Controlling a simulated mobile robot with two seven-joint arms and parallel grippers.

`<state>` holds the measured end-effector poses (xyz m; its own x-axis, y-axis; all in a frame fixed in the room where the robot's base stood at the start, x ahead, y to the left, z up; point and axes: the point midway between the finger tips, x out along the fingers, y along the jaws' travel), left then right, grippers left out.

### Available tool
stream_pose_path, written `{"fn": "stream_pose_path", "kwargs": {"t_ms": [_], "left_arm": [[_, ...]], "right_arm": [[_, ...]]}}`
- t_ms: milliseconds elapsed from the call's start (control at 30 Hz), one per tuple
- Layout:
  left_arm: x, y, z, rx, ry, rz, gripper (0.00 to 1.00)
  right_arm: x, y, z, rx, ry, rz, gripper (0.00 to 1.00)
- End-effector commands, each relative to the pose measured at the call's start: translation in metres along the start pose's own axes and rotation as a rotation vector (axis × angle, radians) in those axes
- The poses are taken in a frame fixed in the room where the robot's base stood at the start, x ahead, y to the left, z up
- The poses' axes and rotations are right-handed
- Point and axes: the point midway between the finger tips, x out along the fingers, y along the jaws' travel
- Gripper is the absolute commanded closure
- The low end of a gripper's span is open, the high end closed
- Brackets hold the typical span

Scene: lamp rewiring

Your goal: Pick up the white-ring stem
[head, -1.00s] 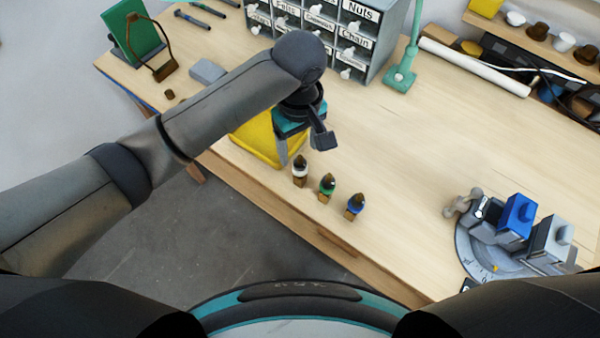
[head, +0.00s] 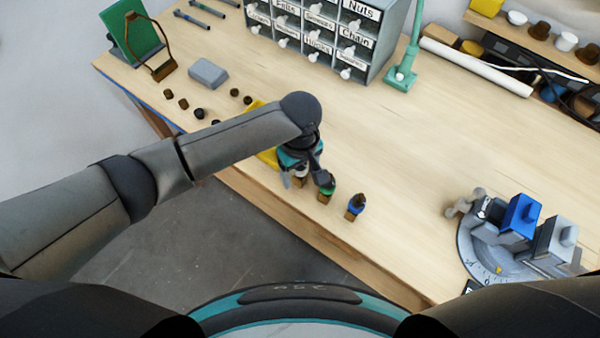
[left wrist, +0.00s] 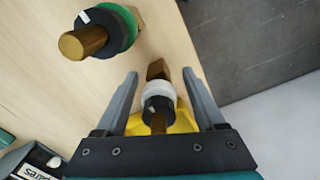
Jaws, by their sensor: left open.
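The white-ring stem (left wrist: 158,92) stands between the two open fingers of my left gripper (left wrist: 160,85) in the left wrist view, with a gap on each side. It has a brass tip, a dark collar, a white ring and a brown base. In the head view my left gripper (head: 303,177) is over it and hides most of it; part of its base (head: 300,182) shows. The green-ring stem (head: 326,187) stands just right of the gripper, and also shows in the left wrist view (left wrist: 105,30). The blue-ring stem (head: 356,207) stands further right. My right gripper is not in view.
A yellow object (head: 266,157) lies under my left arm. Small dark and brown parts (head: 200,113) and a grey block (head: 208,72) lie behind. A drawer cabinet (head: 320,35) stands at the back, a round grey fixture (head: 490,250) at the right. The table's middle is clear.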

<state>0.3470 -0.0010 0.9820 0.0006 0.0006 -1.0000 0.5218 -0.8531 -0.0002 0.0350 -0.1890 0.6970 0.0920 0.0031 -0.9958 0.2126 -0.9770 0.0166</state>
Motion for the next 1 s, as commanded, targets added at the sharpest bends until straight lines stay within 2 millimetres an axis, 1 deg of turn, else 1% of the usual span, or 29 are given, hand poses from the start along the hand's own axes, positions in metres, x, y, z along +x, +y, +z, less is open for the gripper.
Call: {"fn": "stream_pose_path", "kwargs": {"t_ms": [67,100,700,733,1000], "left_arm": [[-0.0004,0.0002,0.0002,0.0,0.0,0.0,0.29],[-0.0004,0.0001,0.0002,0.0,0.0,0.0,0.31],[-0.0006,-0.0001,-0.0001,0.0,0.0,0.0,0.98],[-0.0006,-0.0001,-0.0001,0.0,0.0,0.0,1.0],[-0.0006,-0.0002,-0.0002,0.0,0.0,-0.001,1.0]], "right_arm": [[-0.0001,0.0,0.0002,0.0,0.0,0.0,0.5],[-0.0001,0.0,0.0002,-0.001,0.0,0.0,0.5],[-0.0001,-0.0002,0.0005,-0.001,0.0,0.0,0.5],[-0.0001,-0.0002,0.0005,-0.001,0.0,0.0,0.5],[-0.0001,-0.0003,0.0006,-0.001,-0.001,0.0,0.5]]}}
